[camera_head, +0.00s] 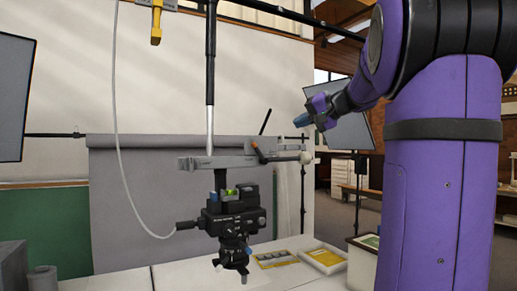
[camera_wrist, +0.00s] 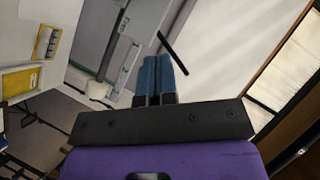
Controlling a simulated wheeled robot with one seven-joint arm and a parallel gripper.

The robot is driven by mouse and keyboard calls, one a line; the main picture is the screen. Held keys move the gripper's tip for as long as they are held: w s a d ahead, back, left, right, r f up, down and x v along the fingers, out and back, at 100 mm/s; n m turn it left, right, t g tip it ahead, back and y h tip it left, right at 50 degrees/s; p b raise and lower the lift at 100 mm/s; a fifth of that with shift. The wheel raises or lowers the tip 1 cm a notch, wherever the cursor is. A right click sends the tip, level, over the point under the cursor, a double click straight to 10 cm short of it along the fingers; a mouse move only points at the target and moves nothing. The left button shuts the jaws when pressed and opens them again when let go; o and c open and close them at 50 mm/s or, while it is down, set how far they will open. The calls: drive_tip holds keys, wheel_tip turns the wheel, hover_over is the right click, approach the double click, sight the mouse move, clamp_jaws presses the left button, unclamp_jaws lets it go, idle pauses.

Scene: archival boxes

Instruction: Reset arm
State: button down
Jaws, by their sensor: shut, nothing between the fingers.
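My gripper (camera_head: 322,115) is raised in the air at the right of the camera stand in the head view, at the end of my purple arm. In the wrist view its two blue fingers (camera_wrist: 157,80) lie side by side, shut with nothing between them. The black camera rig (camera_head: 232,215) hangs from a vertical pole in the head view, left of my gripper and apart from it.
A horizontal grey bar (camera_head: 220,162) joins the rig and ends in a pale knob (camera_head: 305,158) below my gripper. A white table (camera_head: 190,272) holds a yellow-and-white frame (camera_head: 325,259). A light panel (camera_head: 340,118) stands behind my gripper, another (camera_head: 14,98) far left.

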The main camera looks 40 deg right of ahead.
drive_tip(key=s+a+f+n+g+y, duration=0.15)
drive_tip(key=a+f+g, duration=0.4)
drive_tip(key=a, duration=0.85)
drive_tip(key=s+a+f+n+g+h, duration=0.1)
drive_tip(key=s+a+f+n+h, duration=0.1)
drive_tip(key=s+a+f, duration=0.6)
drive_tip(key=s+a+f+n+g+h, duration=0.2)
drive_tip(key=s+a+f+n, duration=0.3)
drive_tip(key=f, duration=0.8)
drive_tip(key=s+a+h, duration=0.1)
drive_tip(key=s+a, duration=0.2)
drive_tip(key=shift+s+a+f, duration=0.15)
drive_tip(key=shift+a+f, duration=0.15)
drive_tip(key=shift+f, duration=0.1)
